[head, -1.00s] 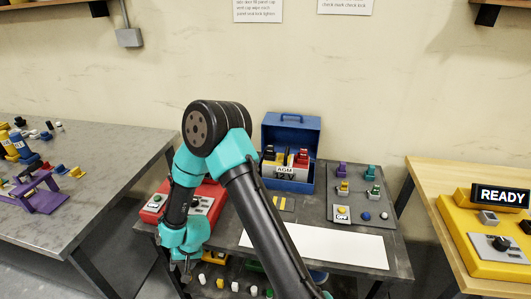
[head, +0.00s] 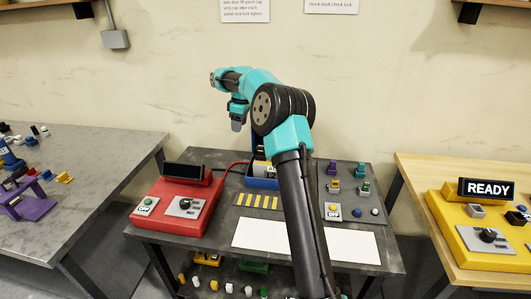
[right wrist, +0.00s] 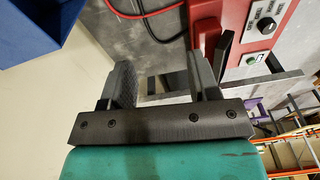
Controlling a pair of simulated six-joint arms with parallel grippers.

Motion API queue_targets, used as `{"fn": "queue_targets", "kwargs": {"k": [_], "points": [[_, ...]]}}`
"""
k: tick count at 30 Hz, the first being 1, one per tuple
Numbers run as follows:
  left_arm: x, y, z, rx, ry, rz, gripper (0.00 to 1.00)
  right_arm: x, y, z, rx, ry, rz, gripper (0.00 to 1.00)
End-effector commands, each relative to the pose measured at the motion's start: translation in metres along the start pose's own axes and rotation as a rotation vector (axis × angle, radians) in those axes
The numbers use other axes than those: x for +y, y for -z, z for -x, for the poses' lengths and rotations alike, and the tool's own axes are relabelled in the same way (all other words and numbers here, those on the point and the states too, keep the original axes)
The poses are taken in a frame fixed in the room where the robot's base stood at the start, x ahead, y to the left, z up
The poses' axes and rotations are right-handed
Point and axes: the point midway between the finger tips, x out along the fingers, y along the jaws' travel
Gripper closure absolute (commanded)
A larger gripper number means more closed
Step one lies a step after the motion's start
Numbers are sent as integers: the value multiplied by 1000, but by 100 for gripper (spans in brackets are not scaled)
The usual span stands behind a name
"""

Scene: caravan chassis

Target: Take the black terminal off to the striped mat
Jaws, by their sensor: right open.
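The striped mat (head: 257,201) is a small yellow-and-dark patch on the dark bench, in front of the blue battery box (head: 262,183). My right arm covers most of the box and battery in the head view, so the black terminal is hidden. My right gripper (head: 238,122) is raised in the air above and left of the box. In the right wrist view, its two grey fingers (right wrist: 163,80) are apart with nothing between them. A blue box corner (right wrist: 35,30) shows at upper left there. My left gripper is not in view.
A red unit (head: 172,205) with a dark display stands left of the mat, with a red cable (head: 235,164) running behind. A white sheet (head: 262,236) lies in front. A grey board (head: 347,190) with small coloured parts is at right. A yellow READY unit (head: 485,225) stands on the wooden table.

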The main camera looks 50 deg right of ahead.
Motion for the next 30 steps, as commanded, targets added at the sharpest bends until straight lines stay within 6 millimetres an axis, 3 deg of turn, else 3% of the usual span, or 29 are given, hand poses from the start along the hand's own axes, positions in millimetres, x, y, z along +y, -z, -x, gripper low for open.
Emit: {"fn": "queue_targets", "kwargs": {"k": [1, 3, 6, 16, 23, 30], "points": [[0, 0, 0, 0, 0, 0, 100, 15, -23, 16, -33, -15, 21, 45], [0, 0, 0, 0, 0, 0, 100, 27, -47, 33, -76, -23, 54, 45], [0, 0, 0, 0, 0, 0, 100, 36, -65, 47, -111, -27, 79, 45], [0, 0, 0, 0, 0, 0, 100, 36, -69, 50, -119, -25, 86, 45], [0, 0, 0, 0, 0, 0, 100, 37, -71, 32, -120, -23, 85, 45], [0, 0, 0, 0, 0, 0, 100, 38, -75, -7, -119, -23, 85, 45]]}}
